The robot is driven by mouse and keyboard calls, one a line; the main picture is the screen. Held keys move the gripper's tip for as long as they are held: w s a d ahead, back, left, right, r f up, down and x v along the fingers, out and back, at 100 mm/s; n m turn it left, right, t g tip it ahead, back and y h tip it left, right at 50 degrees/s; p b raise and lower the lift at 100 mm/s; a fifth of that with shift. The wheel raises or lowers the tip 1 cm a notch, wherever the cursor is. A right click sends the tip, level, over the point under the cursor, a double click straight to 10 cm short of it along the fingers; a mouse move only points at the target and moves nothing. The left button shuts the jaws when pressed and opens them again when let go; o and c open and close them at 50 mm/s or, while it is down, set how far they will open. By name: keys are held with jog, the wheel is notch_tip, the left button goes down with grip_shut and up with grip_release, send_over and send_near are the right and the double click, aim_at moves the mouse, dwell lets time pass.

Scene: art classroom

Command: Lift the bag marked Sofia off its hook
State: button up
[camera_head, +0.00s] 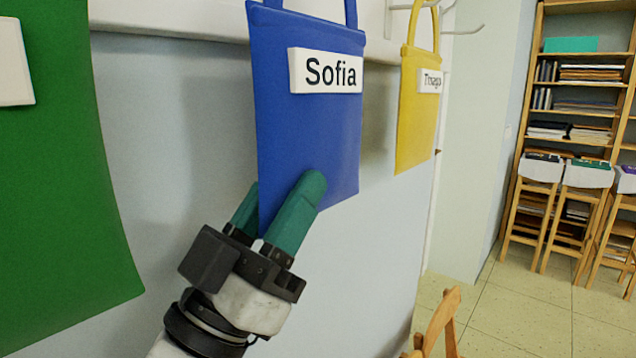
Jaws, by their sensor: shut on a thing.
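The blue bag marked Sofia (312,130) hangs upright against the wall in the middle of the head view, with its white name label near the top. Its handles run out of the top of the picture, so its hook is hidden. My gripper (282,195) reaches up from below with its green fingers on either side of the bag's lower left edge. One finger lies in front of the bag and the other behind it. The fingers are shut on the blue bag.
A large green bag (55,190) hangs close at the left. A yellow bag (415,115) labelled Tiago or similar hangs at the right. Wooden stools (535,200) and a bookshelf (580,60) stand further right, with part of a wooden chair (437,325) below. The floor between is clear.

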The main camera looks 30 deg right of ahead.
jog(key=shift+r, duration=0.15)
grip_shut()
jog(key=shift+r+p, duration=0.5)
jog(key=shift+r, duration=0.8)
jog(key=shift+s, duration=0.1)
jog(key=s+d+b, duration=0.2)
jog(key=s, duration=0.5)
jog(key=shift+d, duration=0.15)
